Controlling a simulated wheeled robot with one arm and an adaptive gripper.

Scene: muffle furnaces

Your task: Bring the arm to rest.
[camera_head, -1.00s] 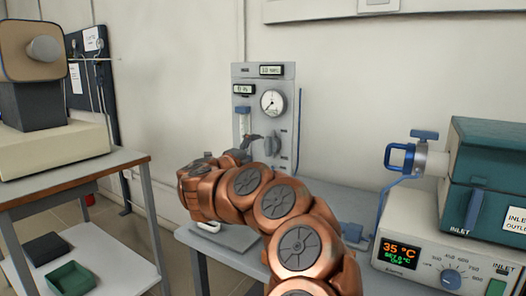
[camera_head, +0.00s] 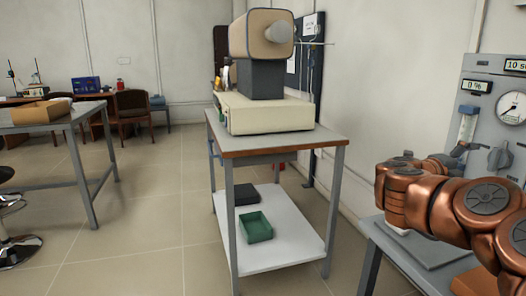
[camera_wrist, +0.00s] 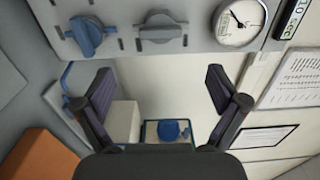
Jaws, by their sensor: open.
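My gripper (camera_wrist: 158,100) shows in the wrist view with its two dark fingers spread wide apart and nothing between them. Past the fingers are a gas panel with a round gauge (camera_wrist: 240,20), a blue knob (camera_wrist: 87,35) and a grey knob (camera_wrist: 160,33). In the head view my copper arm is bent at the right edge, in front of the grey panel (camera_head: 482,88) and above the grey bench (camera_head: 385,246). The gripper's fingers cannot be made out in the head view.
A trolley (camera_head: 285,142) carries a beige furnace (camera_head: 262,36) and, on its lower shelf, a green tray (camera_head: 256,227) and a dark slab (camera_head: 243,194). A table with a cardboard box (camera_head: 40,112) stands at the left. The floor between is clear.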

